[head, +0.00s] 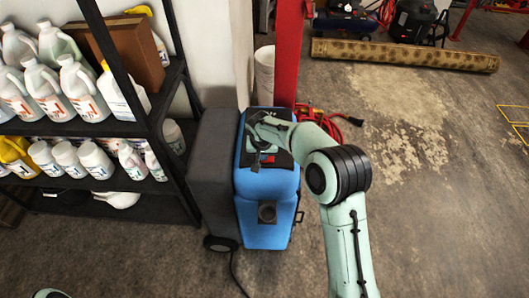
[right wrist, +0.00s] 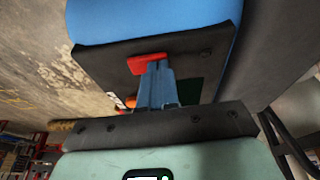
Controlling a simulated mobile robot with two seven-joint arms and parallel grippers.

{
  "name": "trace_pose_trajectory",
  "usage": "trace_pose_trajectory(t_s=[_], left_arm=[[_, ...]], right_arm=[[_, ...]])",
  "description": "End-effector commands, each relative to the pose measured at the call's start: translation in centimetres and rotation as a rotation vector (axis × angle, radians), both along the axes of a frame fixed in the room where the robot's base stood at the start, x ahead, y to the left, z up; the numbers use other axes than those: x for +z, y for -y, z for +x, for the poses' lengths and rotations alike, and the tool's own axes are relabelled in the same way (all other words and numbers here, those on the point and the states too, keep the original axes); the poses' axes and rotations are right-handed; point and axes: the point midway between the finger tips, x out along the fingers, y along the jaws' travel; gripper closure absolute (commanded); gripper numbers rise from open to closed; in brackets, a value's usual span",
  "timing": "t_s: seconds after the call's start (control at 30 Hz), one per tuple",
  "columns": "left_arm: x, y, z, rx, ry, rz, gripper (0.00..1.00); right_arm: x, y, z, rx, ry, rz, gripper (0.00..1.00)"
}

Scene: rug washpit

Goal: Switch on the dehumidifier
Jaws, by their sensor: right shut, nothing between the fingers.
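The dehumidifier (head: 265,190) is a blue upright machine with a dark grey body on its left side, standing on the concrete floor. Its dark control panel (head: 280,160) is on top and partly hidden by my right arm. My right gripper (head: 262,153) is over this panel, shut and empty. In the right wrist view, its closed fingers (right wrist: 156,72) are right at a red switch part (right wrist: 146,62) on the panel. I cannot tell whether they touch it. A small orange part (right wrist: 130,102) shows beside the fingers. My left gripper is not in view.
A black shelf (head: 100,128) with white jugs and bottles stands close on the left. A red post (head: 288,60) and a coiled red hose (head: 325,123) are behind the machine. A rolled rug (head: 405,55) lies at the back. The floor on the right is clear.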

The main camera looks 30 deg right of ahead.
Motion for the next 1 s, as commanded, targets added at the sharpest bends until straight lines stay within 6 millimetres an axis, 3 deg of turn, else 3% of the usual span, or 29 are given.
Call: trace_pose_trajectory(t_s=[1.0], left_arm=[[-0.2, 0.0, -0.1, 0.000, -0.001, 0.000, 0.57]], right_arm=[[0.4, 1.3, -0.8, 0.000, -0.008, -0.011, 1.00]])
